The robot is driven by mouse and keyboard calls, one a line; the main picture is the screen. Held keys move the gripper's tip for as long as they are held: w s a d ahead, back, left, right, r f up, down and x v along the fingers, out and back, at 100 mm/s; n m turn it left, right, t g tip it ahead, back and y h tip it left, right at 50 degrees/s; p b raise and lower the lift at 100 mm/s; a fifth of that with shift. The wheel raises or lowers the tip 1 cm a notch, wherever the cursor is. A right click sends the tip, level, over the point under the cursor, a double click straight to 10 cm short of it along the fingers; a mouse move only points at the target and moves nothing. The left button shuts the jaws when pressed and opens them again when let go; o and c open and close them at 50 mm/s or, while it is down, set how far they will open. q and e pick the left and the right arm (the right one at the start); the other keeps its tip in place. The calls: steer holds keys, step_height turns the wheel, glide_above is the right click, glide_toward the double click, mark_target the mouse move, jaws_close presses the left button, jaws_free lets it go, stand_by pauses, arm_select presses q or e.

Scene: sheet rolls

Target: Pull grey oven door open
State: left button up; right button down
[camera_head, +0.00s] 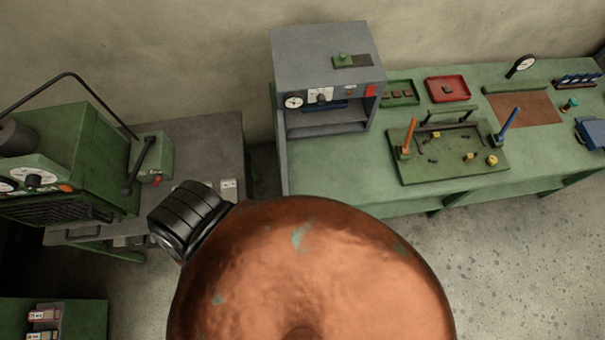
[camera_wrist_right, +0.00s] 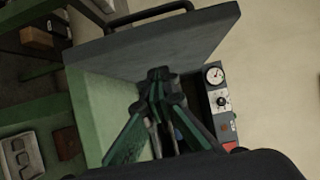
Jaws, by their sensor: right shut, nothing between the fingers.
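The grey oven (camera_head: 325,55) stands on the green bench, its front cavity (camera_head: 325,122) open to view. Its grey door (camera_head: 283,150) stands swung out at the left side, nearly edge-on in the head view. In the right wrist view the door (camera_wrist_right: 150,45) is a broad grey panel, with its dark bar handle (camera_wrist_right: 150,17) beyond the top edge. My right gripper (camera_wrist_right: 159,78) is shut and empty, its green fingertips together in front of the door panel. I cannot tell whether they touch it. My left gripper is not in view.
The green bench (camera_head: 335,180) runs right from the oven. It carries a red tray (camera_head: 447,88) and a green board (camera_head: 450,165) with upright handles. A green machine (camera_head: 75,150) stands at the left. The oven's gauge (camera_wrist_right: 215,75) shows right of my fingers.

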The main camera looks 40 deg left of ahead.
arm_select(q)
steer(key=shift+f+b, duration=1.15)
steer(key=shift+b, duration=0.1)
arm_select(e)
steer(key=s+v, duration=0.2)
steer(key=v, duration=0.8)
steer(key=shift+s+a, duration=0.15)
steer(key=shift+a, duration=0.25)
